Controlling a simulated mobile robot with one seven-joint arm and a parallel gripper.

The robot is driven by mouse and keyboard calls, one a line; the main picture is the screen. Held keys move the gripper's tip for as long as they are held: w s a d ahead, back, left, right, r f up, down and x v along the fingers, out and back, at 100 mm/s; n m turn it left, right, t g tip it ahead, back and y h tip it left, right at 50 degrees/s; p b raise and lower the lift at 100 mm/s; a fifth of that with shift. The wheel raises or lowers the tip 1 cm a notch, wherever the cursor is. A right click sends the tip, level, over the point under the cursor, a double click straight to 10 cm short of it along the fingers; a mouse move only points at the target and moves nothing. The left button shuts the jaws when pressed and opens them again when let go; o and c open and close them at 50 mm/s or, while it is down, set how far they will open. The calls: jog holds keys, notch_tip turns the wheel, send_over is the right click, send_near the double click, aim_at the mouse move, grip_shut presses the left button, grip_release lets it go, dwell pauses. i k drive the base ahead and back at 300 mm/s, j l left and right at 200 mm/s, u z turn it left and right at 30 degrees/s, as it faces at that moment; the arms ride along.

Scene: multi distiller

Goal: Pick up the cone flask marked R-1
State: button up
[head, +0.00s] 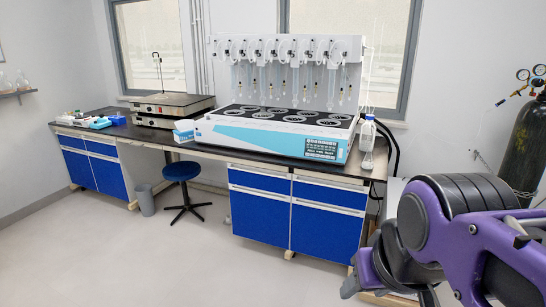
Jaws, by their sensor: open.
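I cannot make out a cone flask marked R-1, and no label can be read at this distance. Small glass vessels (22,80) stand on a wall shelf at the far left; their shape and marks are too small to tell. My purple and black arm fills the lower right of the head view. My gripper's fingers cannot be made out there.
A long bench (222,149) runs along the wall. It bears a multi-position distiller (262,136), a hot plate (172,104), a clear bottle (367,134) and small boxes. A blue stool (181,172), a grey bin (145,200) and a gas cylinder (524,145) stand around it. The front floor is clear.

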aim_at(367, 163)
jog(key=i+z, duration=0.15)
jog(key=i, duration=0.4)
jog(key=i+j+z, duration=0.2)
jog(key=i, duration=0.4)
